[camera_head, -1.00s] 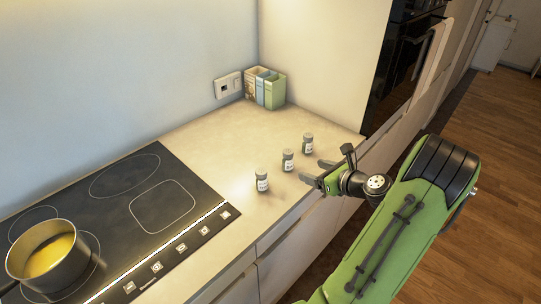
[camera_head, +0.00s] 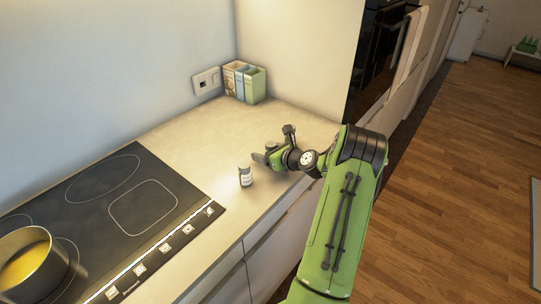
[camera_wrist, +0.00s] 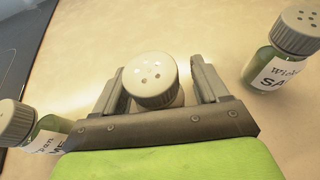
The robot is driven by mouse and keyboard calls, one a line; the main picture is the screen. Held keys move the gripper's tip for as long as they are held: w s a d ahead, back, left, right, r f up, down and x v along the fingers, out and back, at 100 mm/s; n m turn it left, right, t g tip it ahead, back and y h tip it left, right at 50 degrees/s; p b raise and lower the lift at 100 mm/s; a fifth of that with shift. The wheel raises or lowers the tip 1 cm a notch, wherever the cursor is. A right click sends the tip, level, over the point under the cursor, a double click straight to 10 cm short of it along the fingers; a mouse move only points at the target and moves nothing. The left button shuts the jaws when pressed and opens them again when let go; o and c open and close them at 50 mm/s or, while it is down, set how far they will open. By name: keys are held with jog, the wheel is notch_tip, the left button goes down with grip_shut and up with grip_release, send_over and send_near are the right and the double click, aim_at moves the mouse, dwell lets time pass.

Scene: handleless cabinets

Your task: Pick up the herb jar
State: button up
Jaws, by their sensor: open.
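Three small jars with grey perforated lids stand on the counter. In the wrist view, the middle jar (camera_wrist: 152,82) is between the fingers of my open gripper (camera_wrist: 159,76), and its label is hidden. A jar with green contents and a label partly reading "Wild SA" (camera_wrist: 283,62) stands to the right. Another green jar (camera_wrist: 42,128), its label cut off, is at the lower left. In the head view, one jar (camera_head: 245,176) stands left of my gripper (camera_head: 265,154); a lid (camera_head: 271,146) shows behind the gripper. I cannot tell which one is the herb jar.
A black cooktop (camera_head: 110,205) with a pot (camera_head: 30,265) of yellow contents is on the left. Several upright boxes (camera_head: 245,82) stand in the back corner by a wall socket (camera_head: 206,80). The counter (camera_head: 185,140) between is clear.

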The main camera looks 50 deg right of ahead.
jog(key=shift+s, duration=0.1)
jog(key=shift+c, duration=0.6)
jog(key=c, duration=1)
jog(key=shift+o, duration=0.2)
notch_tip(320, 180, up, 10)
jog(key=p, duration=0.2)
jog(key=shift+r+p, duration=0.1)
jog(key=shift+p, duration=0.3)
